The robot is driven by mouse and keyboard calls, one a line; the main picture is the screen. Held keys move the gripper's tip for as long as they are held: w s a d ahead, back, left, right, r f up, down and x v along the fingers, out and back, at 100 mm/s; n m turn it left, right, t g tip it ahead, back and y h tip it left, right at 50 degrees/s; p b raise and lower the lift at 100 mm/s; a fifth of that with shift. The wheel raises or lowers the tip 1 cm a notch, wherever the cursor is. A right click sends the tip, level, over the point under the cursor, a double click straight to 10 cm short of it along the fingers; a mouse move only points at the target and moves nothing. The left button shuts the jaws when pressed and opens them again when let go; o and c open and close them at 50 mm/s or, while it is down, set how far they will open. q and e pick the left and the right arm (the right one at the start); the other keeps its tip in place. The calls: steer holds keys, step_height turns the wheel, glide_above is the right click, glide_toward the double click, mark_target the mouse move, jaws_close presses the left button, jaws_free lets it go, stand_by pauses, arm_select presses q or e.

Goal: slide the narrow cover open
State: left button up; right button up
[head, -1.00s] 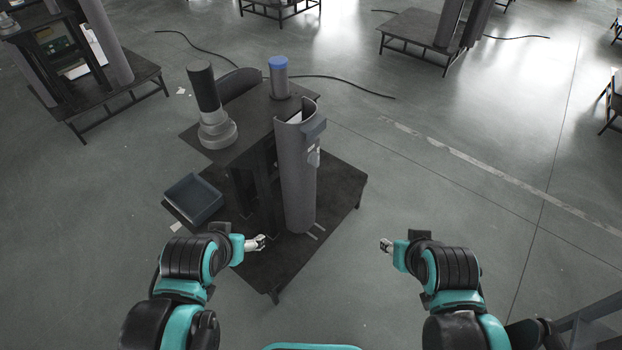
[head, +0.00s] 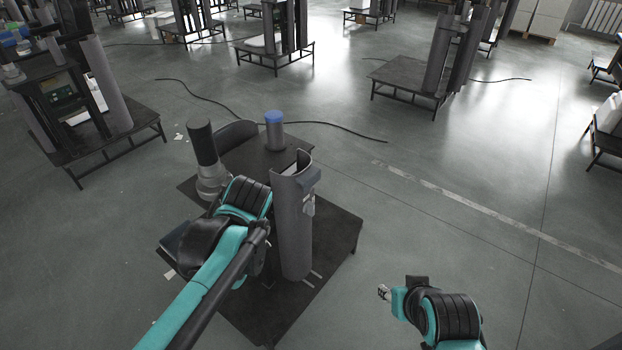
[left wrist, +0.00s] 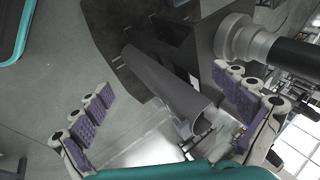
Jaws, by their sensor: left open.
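A tall, curved grey cover (head: 293,235) stands upright on the front of the lift column's dark platform in the head view. It has a small label and a block near its top. A second, darker curved panel (head: 232,134) shows behind; I cannot tell which is the narrow one. The grey cover also shows in the left wrist view (left wrist: 158,76), lying between and beyond my left gripper's (left wrist: 163,82) spread, empty fingers, apart from them. In the head view my left arm hides that gripper. My right gripper (head: 384,292) is off to the right, away from the column, too small to read.
A dark cylinder on a grey round base (head: 209,178) and a blue-topped grey cylinder (head: 274,132) stand on the column's top. A dark tray at left is mostly hidden by my arm. Similar columns stand farther off. The floor to the right is clear.

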arm_select(q)
steer(key=w+d+r+m+y+p, duration=0.1)
steer(key=w+d+r+m+y, duration=0.2)
steer(key=w, duration=0.5)
steer(key=m+t+y+p, duration=0.2)
steer(key=m+y+p, duration=0.3)
steer(key=m, duration=0.8)
glide_toward(313, 179)
steer(key=x, duration=0.3)
steer(key=b+x, duration=0.2)
steer(key=x, duration=0.5)
steer(key=shift+f+b, duration=0.2)
steer(key=shift+b, duration=0.1)
steer(key=shift+w+a+f, duration=0.1)
steer(key=shift+w+a, duration=0.15)
steer(key=shift+w, duration=0.05)
